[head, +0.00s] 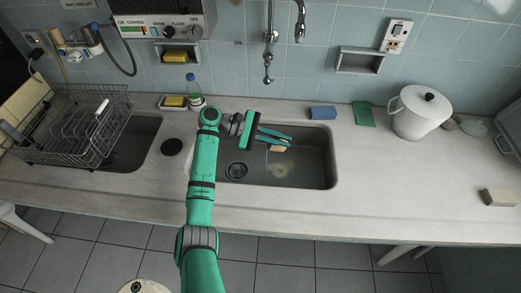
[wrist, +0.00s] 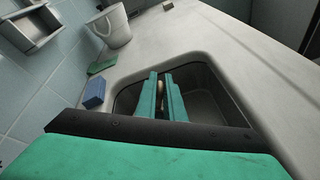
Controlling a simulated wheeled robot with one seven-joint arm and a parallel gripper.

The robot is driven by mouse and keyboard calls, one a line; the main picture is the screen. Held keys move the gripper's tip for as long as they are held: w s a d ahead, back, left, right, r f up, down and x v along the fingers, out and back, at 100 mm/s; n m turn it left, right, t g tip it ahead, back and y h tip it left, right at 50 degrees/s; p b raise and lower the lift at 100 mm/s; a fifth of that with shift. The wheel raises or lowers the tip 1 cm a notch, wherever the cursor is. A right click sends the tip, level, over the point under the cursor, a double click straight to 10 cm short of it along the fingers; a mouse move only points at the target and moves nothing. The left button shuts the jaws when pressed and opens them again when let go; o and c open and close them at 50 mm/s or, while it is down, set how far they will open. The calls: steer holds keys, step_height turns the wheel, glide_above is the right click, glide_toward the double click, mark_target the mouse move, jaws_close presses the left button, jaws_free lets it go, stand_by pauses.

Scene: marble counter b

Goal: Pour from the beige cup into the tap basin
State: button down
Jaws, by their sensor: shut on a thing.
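My gripper (head: 288,141) is over the tap basin (head: 316,165), a dark sunken sink in the counter, and is shut on the beige cup (head: 278,149). In the head view only a small part of the cup shows below the green fingers; its tilt and contents are hard to tell. A pale tan patch (head: 281,170) lies on the basin floor below the cup. In the wrist view my fingers (wrist: 165,76) point over the basin (wrist: 203,94), and a sliver of the beige cup (wrist: 160,86) shows between them.
The tap (head: 268,75) hangs from the wall behind the basin. A blue sponge (head: 323,113), a green pad (head: 363,114) and a white lidded pot (head: 418,112) stand right of it. A dish rack (head: 75,125) and a bottle (head: 194,92) are left. The right front counter is mostly clear.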

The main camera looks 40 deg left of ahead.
steer(key=shift+w+d, duration=0.3)
steer(key=shift+d, duration=0.05)
steer(key=shift+s+a+r, duration=0.1)
steer(key=shift+s+a, duration=0.2)
steer(key=shift+a, duration=0.4)
steer(key=shift+h, duration=0.3)
steer(key=shift+s+a+t, duration=0.1)
steer(key=shift+s+t, duration=0.05)
steer(key=shift+t, duration=0.15)
steer(key=shift+a+r+h+p, duration=0.2)
steer(key=shift+h+p, duration=0.1)
steer(key=shift+h, duration=0.1)
